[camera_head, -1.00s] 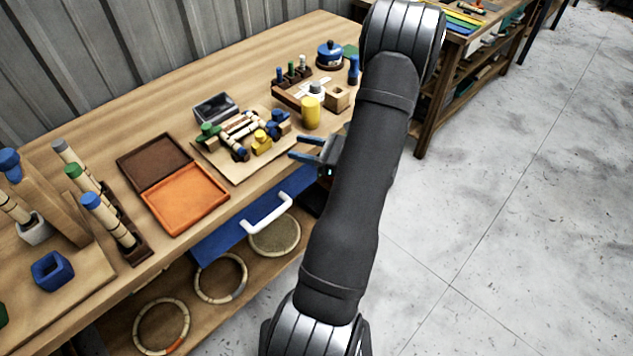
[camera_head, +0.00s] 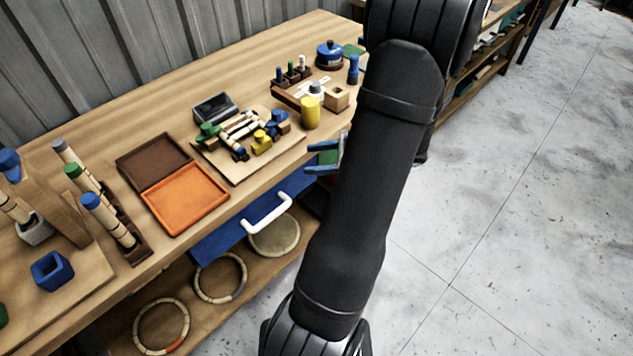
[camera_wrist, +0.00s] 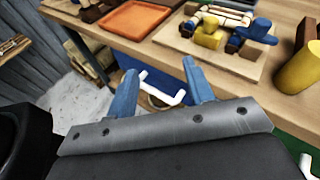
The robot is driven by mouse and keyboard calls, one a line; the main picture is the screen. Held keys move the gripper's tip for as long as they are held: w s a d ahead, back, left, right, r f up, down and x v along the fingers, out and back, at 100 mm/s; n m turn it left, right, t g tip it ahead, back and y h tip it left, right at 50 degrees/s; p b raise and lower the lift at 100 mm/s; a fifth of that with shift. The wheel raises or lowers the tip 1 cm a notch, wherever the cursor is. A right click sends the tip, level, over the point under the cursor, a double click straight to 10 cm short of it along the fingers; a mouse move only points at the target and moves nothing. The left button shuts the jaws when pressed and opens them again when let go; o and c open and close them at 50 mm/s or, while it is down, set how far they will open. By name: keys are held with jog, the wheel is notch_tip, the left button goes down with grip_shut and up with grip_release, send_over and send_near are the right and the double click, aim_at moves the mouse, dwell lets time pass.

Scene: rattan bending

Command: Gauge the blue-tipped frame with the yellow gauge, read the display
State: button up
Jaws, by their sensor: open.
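On the wooden board (camera_head: 244,172) lie several pale jointed rattan pieces (camera_head: 238,126) among green, blue and yellow blocks; which one is the blue-tipped frame I cannot tell for sure. A yellow block (camera_head: 261,143), possibly the yellow gauge, sits at the board's front and also shows in the wrist view (camera_wrist: 209,35). A dark-screened box (camera_head: 215,107), possibly the display, stands behind the board; no reading is legible. My gripper (camera_head: 318,158) is open and empty, off the bench's front edge, right of the board. Its blue fingers (camera_wrist: 158,68) point toward the bench in the wrist view.
A yellow cylinder (camera_head: 310,112) stands right of the board. An orange tray (camera_head: 187,198) lies to its left, with blue-, green- and grey-topped sticks (camera_head: 109,221) further left. A blue drawer with a white handle (camera_head: 265,213) is under the bench edge. Rattan rings (camera_head: 221,278) lie below.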

jog(key=s+r+n+g+h, duration=0.1)
jog(key=s+n+h, duration=0.3)
jog(key=s, duration=0.5)
jog(key=shift+s+a+r+g+h, duration=0.2)
jog(key=shift+s+r+g+h, duration=0.2)
jog(key=shift+r+h, duration=0.4)
jog(key=shift+r, duration=0.1)
jog(key=n+h, duration=0.9)
jog(key=n, duration=0.8)
send_near(259, 133)
notch_tip(259, 133, down, 9)
jog(key=shift+w+d+r, duration=0.1)
jog(key=shift+w+d, duration=0.05)
